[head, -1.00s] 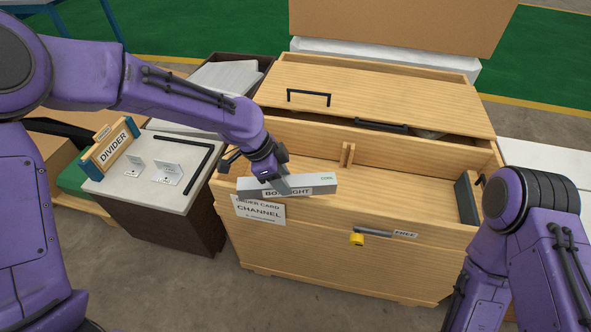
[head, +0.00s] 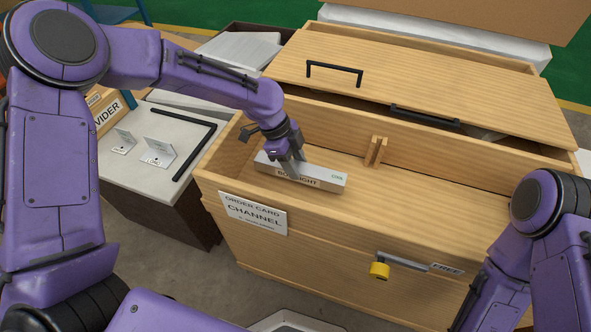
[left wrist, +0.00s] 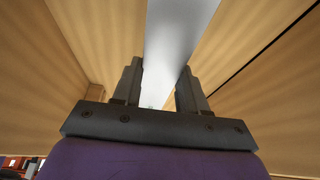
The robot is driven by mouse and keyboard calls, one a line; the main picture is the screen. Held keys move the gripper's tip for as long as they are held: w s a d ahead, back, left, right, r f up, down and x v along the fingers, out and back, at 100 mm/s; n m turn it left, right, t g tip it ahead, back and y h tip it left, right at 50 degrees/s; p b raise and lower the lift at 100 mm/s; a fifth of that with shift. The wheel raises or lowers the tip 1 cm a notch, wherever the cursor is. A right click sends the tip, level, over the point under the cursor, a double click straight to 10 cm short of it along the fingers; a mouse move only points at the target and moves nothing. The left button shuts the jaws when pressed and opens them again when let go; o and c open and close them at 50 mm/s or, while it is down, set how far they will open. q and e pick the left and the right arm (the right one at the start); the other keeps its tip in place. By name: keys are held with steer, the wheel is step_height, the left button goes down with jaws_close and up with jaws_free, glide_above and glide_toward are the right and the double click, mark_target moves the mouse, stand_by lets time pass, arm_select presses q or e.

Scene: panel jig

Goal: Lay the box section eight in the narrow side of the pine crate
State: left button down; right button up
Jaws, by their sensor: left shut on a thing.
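The box section eight (head: 332,180) is a grey bar with a partly hidden label. My left gripper (head: 288,168) is shut on it near its left end, and the bar also shows between the fingers in the left wrist view (left wrist: 178,35). The bar is inside the outline of the pine crate's (head: 245,265) open front part, toward its left end. Whether it touches the floor I cannot tell. A small slotted wooden block (head: 376,151) stands on the inner wall right of the bar. My right arm shows at the right, but its gripper is out of view.
A yellow-ended latch (head: 380,270) marked FREE and a CHANNEL order card (head: 252,213) are on the front. A bench (head: 140,185) at left holds metal brackets, a black angle and the divider (head: 108,115).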

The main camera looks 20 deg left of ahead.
arm_select(q)
step_height(320, 180, down, 2)
steer(key=shift+f, duration=0.1)
steer(key=c, duration=0.6)
jaws_free()
steer(key=p+v, duration=0.2)
steer(key=v, duration=0.9)
steer(key=shift+p, duration=0.35)
steer(key=shift+a+r, duration=0.2)
steer(key=shift+r, duration=0.4)
